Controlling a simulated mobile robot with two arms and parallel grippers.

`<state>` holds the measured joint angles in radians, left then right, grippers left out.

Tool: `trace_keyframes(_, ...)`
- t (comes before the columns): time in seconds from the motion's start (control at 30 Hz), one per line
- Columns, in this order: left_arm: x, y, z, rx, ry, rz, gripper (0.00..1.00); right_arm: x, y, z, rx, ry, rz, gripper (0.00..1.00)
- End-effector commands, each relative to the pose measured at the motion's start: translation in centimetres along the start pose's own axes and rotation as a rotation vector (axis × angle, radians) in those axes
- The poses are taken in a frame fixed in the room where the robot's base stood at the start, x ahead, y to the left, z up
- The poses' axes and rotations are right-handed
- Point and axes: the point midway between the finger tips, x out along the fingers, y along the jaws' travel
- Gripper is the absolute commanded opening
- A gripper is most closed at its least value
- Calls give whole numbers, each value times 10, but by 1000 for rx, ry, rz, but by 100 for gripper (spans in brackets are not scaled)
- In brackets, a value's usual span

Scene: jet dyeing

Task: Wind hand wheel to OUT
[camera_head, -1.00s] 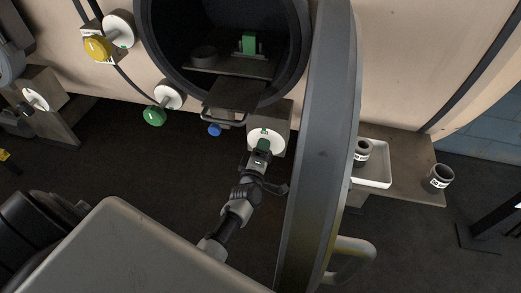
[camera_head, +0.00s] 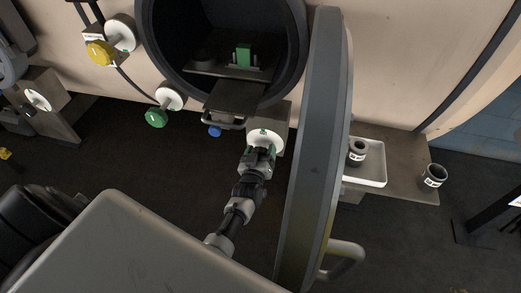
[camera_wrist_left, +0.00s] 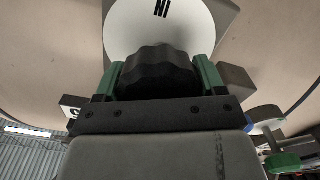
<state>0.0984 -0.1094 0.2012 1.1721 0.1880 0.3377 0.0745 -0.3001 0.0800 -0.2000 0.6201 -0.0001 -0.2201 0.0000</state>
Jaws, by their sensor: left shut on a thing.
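The hand wheel is a white disc (camera_head: 265,137) on a box under the round machine opening, left of the open door. In the left wrist view the disc (camera_wrist_left: 120,30) fills the top middle and bears an upside-down "IN" near its upper edge. A black ribbed knob (camera_wrist_left: 157,80) stands out from its middle. My left gripper (camera_head: 259,155) is at the wheel. In the wrist view its green fingers (camera_wrist_left: 158,72) are shut on the knob, one on each side. The lower part of the disc is hidden. No "OUT" mark shows. My right gripper is not in view.
The thick grey door (camera_head: 310,150) hangs open close right of my left arm. A platform (camera_head: 236,98) juts from the opening, with a green block (camera_head: 243,54) further in. Green (camera_head: 156,118), yellow (camera_head: 99,52) and blue (camera_head: 214,131) knobs lie left. A white tray (camera_head: 372,176) sits right.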

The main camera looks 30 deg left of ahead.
Motion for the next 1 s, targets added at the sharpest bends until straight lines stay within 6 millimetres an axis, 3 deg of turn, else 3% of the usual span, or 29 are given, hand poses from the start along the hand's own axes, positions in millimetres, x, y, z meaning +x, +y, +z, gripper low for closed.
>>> trace_keyframes(0.5,-1,2,3,409,-6,-1,46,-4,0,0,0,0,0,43)
trace_keyframes(1.0,-2,2,4,541,-7,0,46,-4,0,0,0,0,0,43)
